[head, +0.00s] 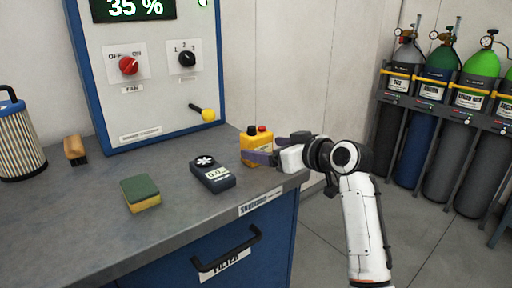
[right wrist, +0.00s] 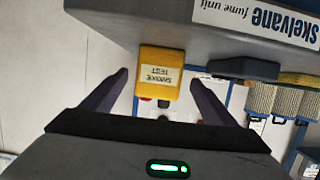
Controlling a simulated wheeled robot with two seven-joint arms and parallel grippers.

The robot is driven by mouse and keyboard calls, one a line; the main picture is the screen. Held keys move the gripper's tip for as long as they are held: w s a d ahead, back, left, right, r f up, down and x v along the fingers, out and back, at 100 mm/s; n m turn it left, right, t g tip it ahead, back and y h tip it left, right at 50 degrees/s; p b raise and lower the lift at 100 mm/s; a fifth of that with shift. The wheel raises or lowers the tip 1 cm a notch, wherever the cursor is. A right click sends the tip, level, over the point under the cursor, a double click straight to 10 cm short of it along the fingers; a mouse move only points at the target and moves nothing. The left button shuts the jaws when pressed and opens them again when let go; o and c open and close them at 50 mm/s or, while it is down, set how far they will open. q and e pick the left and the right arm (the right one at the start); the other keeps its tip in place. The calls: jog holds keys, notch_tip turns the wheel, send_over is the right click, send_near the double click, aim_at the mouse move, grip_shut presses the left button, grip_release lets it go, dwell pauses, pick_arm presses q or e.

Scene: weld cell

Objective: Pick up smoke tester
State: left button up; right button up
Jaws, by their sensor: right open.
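The smoke tester (head: 250,140) is a small yellow box with a red and a black knob on top. It stands upright on the grey bench top near its right end. In the right wrist view, the smoke tester (right wrist: 159,65) shows its "SMOKE TEST" label. My right gripper (head: 268,148) reaches in from the right at the tester's height. Its jaws are open, with one finger to each side of the tester in the wrist view and gaps showing beside the box. One finger hides part of the tester's lower front in the head view. My left gripper is not in view.
A dark handheld meter (head: 213,174) lies left of the tester. A green and yellow sponge (head: 140,193), a brush (head: 75,150) and a pleated filter (head: 20,140) are further left. A control panel (head: 150,80) stands behind. Gas cylinders (head: 435,120) stand at far right.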

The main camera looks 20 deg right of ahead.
aim_at(263, 147)
jog(key=shift+x, duration=2.6)
jog(key=shift+d+f, duration=0.1)
jog(key=shift+f, duration=0.05)
jog(key=c, duration=1.3)
jog(key=shift+c, duration=1.4)
